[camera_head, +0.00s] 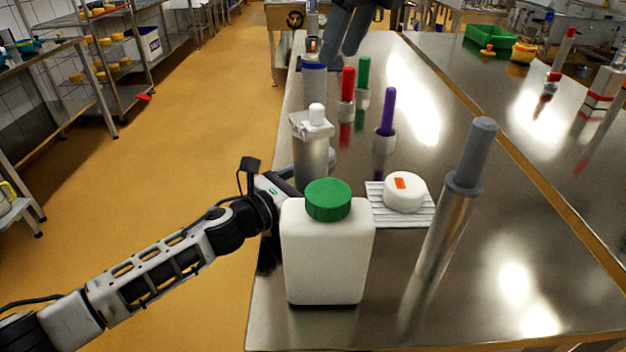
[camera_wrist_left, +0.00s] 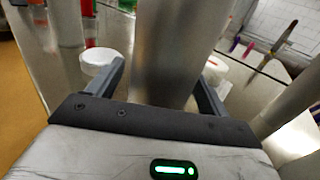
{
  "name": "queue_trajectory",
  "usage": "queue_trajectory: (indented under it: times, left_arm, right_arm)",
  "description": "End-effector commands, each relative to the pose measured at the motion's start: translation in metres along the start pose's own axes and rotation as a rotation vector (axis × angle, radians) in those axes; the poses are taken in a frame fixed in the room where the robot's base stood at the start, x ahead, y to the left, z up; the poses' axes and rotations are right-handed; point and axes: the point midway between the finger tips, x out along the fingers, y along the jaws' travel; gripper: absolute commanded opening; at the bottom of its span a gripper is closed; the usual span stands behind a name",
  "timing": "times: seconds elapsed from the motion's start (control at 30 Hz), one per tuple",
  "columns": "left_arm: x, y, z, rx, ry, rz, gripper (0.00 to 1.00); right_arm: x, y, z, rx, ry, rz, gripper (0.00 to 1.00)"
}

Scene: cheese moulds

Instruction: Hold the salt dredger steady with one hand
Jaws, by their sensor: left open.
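A steel cylinder with a white top (camera_head: 312,152), which looks like the salt dredger, stands upright near the table's left edge. In the left wrist view a wide steel cylinder (camera_wrist_left: 178,50), apparently the same one, rises between the two fingers of my left gripper (camera_wrist_left: 160,88). The fingers are open on either side of it, and I cannot tell whether they touch it. In the head view the left fingers are mostly hidden behind the white jug. My right gripper (camera_head: 346,32) shows at the top as two dark fingers, apart and empty.
A white jug with a green cap (camera_head: 325,255) stands in front. A white cheese (camera_head: 404,192) lies on a ridged mat (camera_head: 425,212). A tall grey-topped steel tube (camera_head: 446,225) stands to the right. Red, green and purple handles (camera_head: 387,112) stand in cups behind.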

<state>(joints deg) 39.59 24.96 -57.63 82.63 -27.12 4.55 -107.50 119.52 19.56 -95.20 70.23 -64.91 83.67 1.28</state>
Motion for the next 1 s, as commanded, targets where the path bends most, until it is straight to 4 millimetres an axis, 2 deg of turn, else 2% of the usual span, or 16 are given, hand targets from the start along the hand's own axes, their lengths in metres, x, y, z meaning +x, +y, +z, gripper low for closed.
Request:
queue_trajectory:
  times: [0.03,0.2,0.23,0.37,0.4,0.5,0.53,0.77,0.9,1.0]
  left_arm:
    - [0.000,0.000,0.000,0.000,0.000,0.000,0.71]
    - [0.000,0.000,0.000,0.000,0.000,0.000,0.23]
    - [0.000,0.000,0.000,0.000,0.000,0.000,0.21]
    - [-0.001,0.000,0.000,-0.001,0.000,0.000,0.21]
    - [-0.001,0.000,0.000,-0.001,0.000,0.000,0.21]
    - [-0.001,0.000,0.000,-0.001,0.001,0.000,0.21]
    - [-0.001,0.000,-0.001,-0.001,0.001,0.000,0.21]
    - [-0.001,0.000,-0.001,-0.001,0.000,0.000,0.21]
    - [-0.001,0.000,0.000,-0.001,0.000,0.001,0.21]
    - [-0.001,0.000,0.000,-0.001,0.001,0.001,0.21]
  right_arm:
    - [0.000,0.000,0.000,0.000,0.000,0.000,0.36]
    - [0.000,0.000,0.000,0.000,0.000,0.000,0.36]
    - [0.000,0.000,0.000,0.000,0.000,0.000,0.36]
    - [0.000,0.000,0.000,0.000,0.000,0.000,0.36]
    - [0.000,0.000,0.000,0.000,0.000,0.000,0.34]
    - [0.002,0.001,0.000,-0.006,-0.003,0.013,0.06]
    - [0.004,0.002,0.000,-0.012,-0.006,0.024,0.00]
    - [0.038,0.025,-0.004,-0.145,-0.117,0.277,0.00]
    - [0.053,0.034,-0.011,-0.238,-0.284,0.470,0.00]
    - [0.058,0.032,-0.020,-0.281,-0.427,0.570,0.00]
